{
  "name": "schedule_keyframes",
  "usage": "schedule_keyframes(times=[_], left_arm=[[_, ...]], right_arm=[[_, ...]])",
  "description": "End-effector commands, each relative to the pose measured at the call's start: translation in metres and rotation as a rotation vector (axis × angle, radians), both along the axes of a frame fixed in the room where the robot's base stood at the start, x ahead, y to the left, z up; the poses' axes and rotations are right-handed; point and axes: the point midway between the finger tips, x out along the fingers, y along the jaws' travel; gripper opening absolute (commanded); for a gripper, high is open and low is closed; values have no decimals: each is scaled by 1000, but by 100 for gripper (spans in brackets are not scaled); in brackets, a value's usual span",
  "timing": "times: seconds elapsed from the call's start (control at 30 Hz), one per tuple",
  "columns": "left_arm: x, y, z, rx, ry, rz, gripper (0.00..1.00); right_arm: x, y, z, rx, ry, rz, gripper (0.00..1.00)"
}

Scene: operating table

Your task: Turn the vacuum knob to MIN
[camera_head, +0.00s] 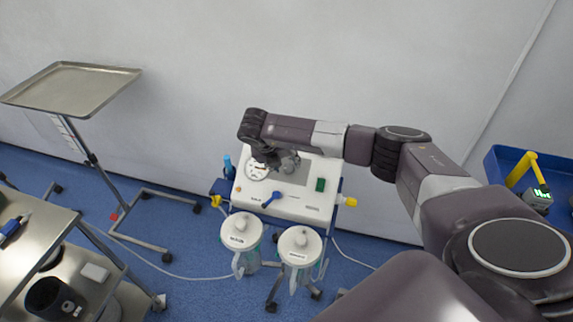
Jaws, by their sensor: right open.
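The white suction unit (305,203) stands at the middle of the head view, in front of the wall. Its top panel has a round gauge (256,172), a blue lever-like control (271,200) and a green switch (320,185). I cannot tell for sure which control is the vacuum knob, and no MIN mark is readable. My right gripper (272,160) is over the panel's upper edge, pointing down, beside the gauge. Its jaws are open, dark and partly hidden by the wrist. Contact with the panel cannot be told. My left gripper is not in view.
Two lidded canisters (241,232) (300,246) hang at the unit's front. A steel tray stand (75,85) and a steel cart (30,240) stand on the left. A blue bin (505,160) is at the right. Hoses lie on the blue floor.

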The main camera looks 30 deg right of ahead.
Motion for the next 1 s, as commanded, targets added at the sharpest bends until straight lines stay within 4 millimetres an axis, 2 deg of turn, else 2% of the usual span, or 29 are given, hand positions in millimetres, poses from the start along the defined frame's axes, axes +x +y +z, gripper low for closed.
schedule_keyframes(times=[0.2, 0.5, 0.87, 1.0], left_arm=[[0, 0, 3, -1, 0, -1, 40], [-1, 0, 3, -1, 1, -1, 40], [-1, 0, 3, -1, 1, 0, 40], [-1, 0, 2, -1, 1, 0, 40]], right_arm=[[3, -7, -15, 1, 0, 1, 43], [4, -8, -17, 1, -1, 2, 41], [4, -7, -17, 2, -1, 2, 2], [4, -7, -17, 0, 1, 5, 1]])
